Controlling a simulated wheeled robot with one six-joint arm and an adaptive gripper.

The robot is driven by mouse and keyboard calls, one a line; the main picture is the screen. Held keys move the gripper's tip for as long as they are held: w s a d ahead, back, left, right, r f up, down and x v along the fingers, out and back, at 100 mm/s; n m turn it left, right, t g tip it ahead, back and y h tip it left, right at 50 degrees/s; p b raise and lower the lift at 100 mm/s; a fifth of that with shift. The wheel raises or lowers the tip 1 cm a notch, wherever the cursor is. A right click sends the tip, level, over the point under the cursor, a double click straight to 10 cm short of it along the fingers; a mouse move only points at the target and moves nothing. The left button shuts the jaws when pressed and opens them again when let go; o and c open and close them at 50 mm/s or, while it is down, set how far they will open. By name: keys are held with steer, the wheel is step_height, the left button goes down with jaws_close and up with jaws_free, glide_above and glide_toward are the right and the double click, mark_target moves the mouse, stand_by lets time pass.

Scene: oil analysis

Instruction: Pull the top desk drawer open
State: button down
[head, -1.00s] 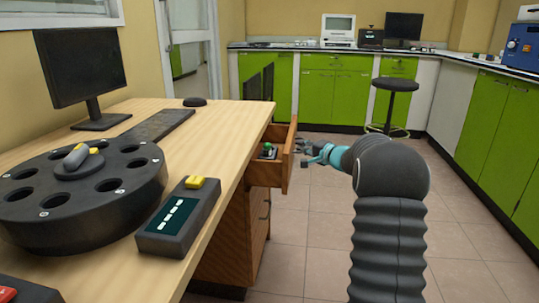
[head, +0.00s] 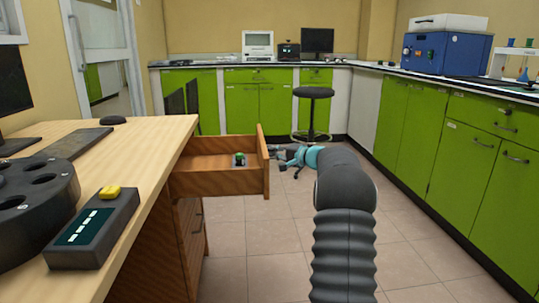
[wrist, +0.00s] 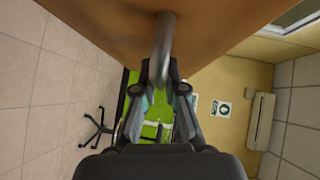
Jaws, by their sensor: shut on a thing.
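The top desk drawer (head: 215,181) is wooden and stands well out from the desk (head: 140,165). A small dark item with a green top (head: 239,159) lies inside it. My gripper (head: 284,156) is at the outer face of the drawer front. In the wrist view my gripper (wrist: 159,92) is shut on the grey bar handle (wrist: 164,50), with a finger on each side of it. The drawer front (wrist: 95,25) fills the top of that view. The handle is hidden in the head view.
A lower drawer stack (head: 190,235) is under the desktop. A dark device with a yellow button (head: 92,228) and a black round carousel (head: 35,205) stand on the desk. Green cabinets (head: 480,165) line the right side. A black stool (head: 313,93) stands behind. Tiled floor between is clear.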

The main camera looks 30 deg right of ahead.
steer(key=shift+a, duration=0.1)
steer(key=c, duration=1.2)
jaws_free()
steer(key=shift+w, duration=0.1)
steer(key=v, duration=1.2)
